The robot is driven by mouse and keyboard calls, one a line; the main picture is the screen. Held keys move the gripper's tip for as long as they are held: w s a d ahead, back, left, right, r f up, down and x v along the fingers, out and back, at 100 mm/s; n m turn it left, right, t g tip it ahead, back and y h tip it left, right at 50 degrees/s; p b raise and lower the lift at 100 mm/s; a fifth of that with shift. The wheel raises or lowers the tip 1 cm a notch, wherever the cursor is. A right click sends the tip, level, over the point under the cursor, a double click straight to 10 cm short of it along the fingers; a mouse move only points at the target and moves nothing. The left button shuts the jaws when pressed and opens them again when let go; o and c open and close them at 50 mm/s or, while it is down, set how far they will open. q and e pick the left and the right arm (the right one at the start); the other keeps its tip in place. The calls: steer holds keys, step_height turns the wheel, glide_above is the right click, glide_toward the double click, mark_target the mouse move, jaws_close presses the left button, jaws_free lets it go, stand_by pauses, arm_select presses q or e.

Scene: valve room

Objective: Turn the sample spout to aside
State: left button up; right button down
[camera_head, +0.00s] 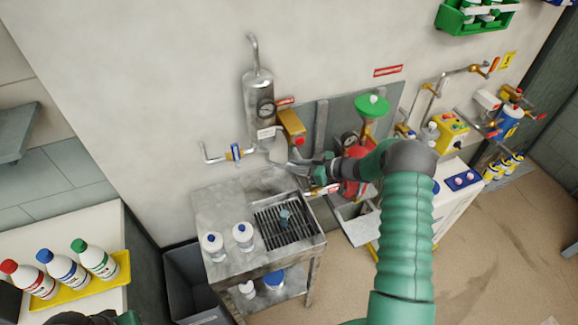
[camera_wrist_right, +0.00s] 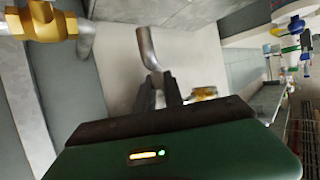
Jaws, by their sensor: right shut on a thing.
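The sample spout (camera_wrist_right: 150,48) is a bent grey metal tube in the right wrist view. My right gripper (camera_wrist_right: 160,90) has its two dark fingers closed around the lower part of the tube. The spout's grey metal (camera_head: 278,151) shows only in part there, and the grip is mostly hidden. A dark piece of my left gripper (camera_head: 95,318) shows at the bottom edge; its fingers cannot be made out.
A metal bench (camera_head: 215,268) with a black grate (camera_head: 285,225) and white bottles stands below. A steel cylinder with a gauge (camera_head: 258,100) hangs on the wall. A blue-handled valve (camera_head: 235,152) is at left.

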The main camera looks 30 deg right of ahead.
steer(key=shift+r, duration=0.15)
steer(key=c, duration=1.6)
jaws_free()
steer(key=shift+w+d, duration=0.1)
steer(key=shift+o, duration=0.8)
steer(key=shift+d, duration=0.1)
steer(key=b+v, duration=0.2)
steer(key=v, duration=1.4)
steer(key=shift+s+d+b, duration=0.25)
steer(key=shift+d+b, duration=0.15)
